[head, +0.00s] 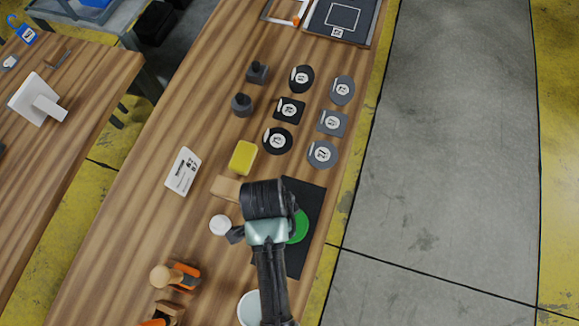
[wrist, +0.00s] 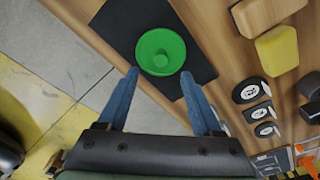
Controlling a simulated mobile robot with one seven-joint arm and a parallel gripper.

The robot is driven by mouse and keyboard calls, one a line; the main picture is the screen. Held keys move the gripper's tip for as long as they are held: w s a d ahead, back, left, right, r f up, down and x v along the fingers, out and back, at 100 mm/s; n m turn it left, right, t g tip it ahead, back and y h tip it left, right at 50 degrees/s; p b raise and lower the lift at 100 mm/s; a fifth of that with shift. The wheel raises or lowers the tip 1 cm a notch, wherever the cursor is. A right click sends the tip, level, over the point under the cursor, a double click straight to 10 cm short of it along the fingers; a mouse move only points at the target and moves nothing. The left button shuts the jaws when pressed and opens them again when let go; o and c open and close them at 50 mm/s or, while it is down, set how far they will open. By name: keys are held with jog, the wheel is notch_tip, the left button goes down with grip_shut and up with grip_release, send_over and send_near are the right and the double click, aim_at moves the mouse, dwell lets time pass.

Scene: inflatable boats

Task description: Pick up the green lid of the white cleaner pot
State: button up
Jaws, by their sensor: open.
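The round green lid (wrist: 161,48) has a small raised knob in its middle. It lies on a dark rectangular mat (wrist: 118,22) on the wooden bench. In the head view the lid (head: 301,228) shows only in part, hidden by my arm. My gripper (wrist: 160,74) is open and empty, with its two blue fingers apart and their tips near the lid's lower edge in the wrist view. The lid's knob shows between the line of the fingers, beyond their tips. A pale round container (head: 250,308) stands at the bottom; I cannot tell if it is the cleaner pot.
A small white round thing (head: 220,225) and a tan block (head: 226,188) are left of my arm. A yellow sponge-like block (head: 243,157) and several dark numbered patches (head: 291,109) lie farther up. Orange-and-wood tools (head: 178,276) lie lower left. Open floor (head: 450,150) is right of the bench.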

jog(key=shift+w+d+f+p, duration=0.1)
jog(key=shift+w+d+f, duration=0.1)
jog(key=shift+f, duration=1.05)
jog(key=shift+w+d+f+p, duration=0.1)
jog(key=shift+d+f+p, duration=0.1)
jog(key=shift+f, duration=1.1)
jog(key=shift+w+d+f+p, duration=0.1)
jog(key=shift+d+f, duration=0.1)
jog(key=shift+f, duration=1.05)
grip_shut()
